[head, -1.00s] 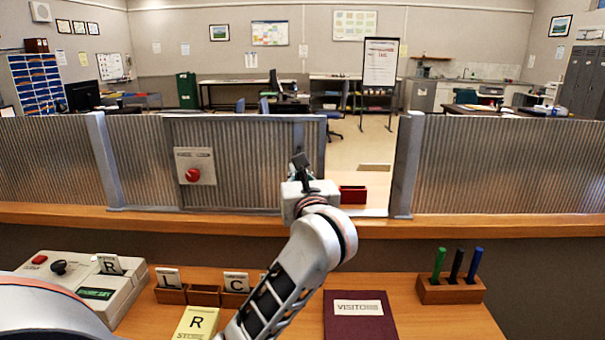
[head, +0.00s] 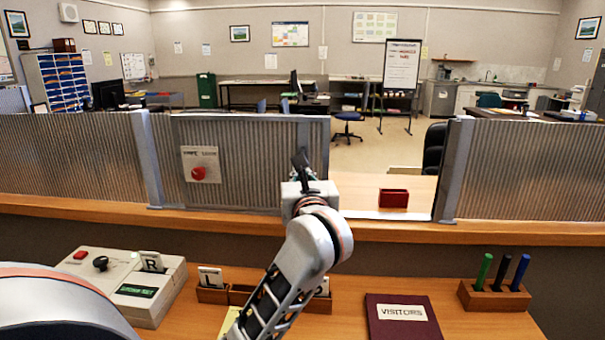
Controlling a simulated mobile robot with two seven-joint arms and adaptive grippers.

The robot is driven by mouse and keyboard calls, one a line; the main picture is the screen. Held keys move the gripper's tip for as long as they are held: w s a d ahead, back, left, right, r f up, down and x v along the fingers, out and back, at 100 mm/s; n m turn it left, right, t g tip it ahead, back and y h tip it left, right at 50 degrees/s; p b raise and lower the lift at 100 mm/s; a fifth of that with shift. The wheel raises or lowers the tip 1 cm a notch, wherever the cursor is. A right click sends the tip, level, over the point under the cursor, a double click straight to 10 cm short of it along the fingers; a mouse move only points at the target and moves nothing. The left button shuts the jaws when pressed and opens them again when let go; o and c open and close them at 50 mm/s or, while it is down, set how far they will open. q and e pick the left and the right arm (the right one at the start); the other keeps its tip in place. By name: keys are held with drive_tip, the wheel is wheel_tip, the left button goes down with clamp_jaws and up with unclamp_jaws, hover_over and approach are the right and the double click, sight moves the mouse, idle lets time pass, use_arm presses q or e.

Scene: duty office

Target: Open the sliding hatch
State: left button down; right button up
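My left gripper (head: 300,158) is up against the panel's right part, near the vertical grey bar (head: 303,132). Its dark fingers are small and partly hidden by its own wrist, so I cannot tell whether they are shut on the bar. My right gripper is not in view.
A red box (head: 393,198) sits on the counter in the opening. In front lie a control box (head: 150,305), card holders (head: 212,294), a visitors book (head: 385,302) and a pen block (head: 490,297). A fixed corrugated panel (head: 540,170) is at right.

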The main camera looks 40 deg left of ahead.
use_arm(q)
drive_tip(key=c, duration=2.2)
unclamp_jaws()
drive_tip(key=shift+s+d, duration=0.1)
drive_tip(key=v, duration=1.1)
drive_tip(key=shift+s+d, duration=0.25)
drive_tip(key=shift+s, duration=0.05)
